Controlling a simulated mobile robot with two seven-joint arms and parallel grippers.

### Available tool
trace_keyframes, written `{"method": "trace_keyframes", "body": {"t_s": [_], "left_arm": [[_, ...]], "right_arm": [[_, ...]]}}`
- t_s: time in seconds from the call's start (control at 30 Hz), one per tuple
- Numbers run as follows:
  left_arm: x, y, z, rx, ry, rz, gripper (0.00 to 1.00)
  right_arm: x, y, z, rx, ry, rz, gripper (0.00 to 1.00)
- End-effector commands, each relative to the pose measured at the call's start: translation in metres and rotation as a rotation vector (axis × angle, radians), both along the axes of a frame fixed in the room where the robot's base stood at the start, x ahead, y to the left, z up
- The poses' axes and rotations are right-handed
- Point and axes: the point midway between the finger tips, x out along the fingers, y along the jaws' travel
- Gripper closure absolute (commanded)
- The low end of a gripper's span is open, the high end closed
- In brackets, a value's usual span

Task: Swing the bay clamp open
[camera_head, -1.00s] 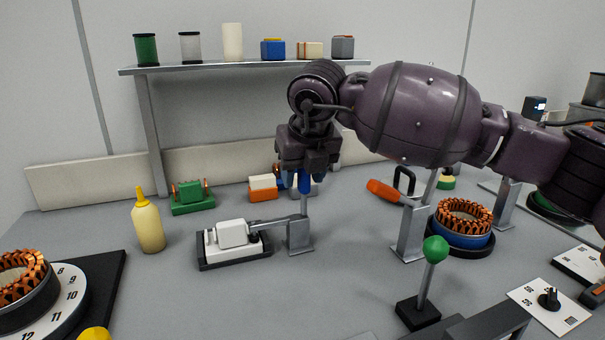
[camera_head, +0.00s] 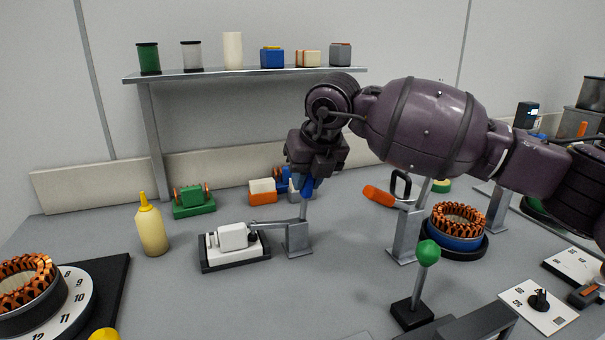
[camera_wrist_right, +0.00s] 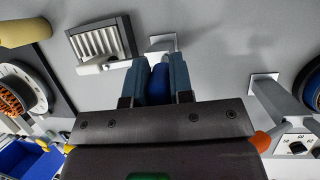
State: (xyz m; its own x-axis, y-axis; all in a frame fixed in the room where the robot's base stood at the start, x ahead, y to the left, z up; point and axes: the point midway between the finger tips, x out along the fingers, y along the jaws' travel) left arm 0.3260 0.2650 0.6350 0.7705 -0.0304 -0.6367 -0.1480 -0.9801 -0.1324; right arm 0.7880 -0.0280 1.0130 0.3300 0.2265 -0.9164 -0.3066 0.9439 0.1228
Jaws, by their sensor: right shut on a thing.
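The bay clamp is a grey post (camera_head: 297,238) with a grey arm (camera_head: 268,226) reaching left to a white block (camera_head: 232,237) in a dark-edged tray (camera_head: 235,267). Its dark tip is at the block's right end. A blue handle (camera_wrist_right: 160,82) tops an upright rod at the post. My right gripper (camera_head: 307,184) points down over the post and is shut on the blue handle. In the right wrist view the handle is between my two fingers, with the ribbed tray (camera_wrist_right: 103,42) beyond them to the left. My left gripper is out of view.
A yellow bottle (camera_head: 152,230) stands left of the tray. Green (camera_head: 193,204) and orange-white (camera_head: 263,192) parts lie behind. At right are another grey post (camera_head: 406,235), an orange handle (camera_head: 378,196), a copper-wound stator (camera_head: 458,222) and a green-knobbed lever (camera_head: 428,254). Front middle is clear.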

Motion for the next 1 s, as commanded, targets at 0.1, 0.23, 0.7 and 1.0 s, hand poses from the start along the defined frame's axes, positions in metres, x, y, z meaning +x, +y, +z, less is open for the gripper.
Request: {"method": "trace_keyframes", "body": {"t_s": [0.1, 0.23, 0.7, 1.0], "left_arm": [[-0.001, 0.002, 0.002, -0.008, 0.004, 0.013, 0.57], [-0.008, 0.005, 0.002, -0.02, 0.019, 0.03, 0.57], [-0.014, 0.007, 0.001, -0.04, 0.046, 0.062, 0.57], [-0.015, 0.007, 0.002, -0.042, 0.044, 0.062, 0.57]], "right_arm": [[0.001, -0.008, 0.004, 0.073, 0.021, -0.005, 1.0], [0.003, -0.014, 0.001, 0.158, 0.05, -0.004, 1.0], [0.01, -0.032, -0.012, 0.416, 0.138, -0.003, 1.0], [0.011, -0.035, -0.016, 0.469, 0.156, 0.0, 1.0]]}}
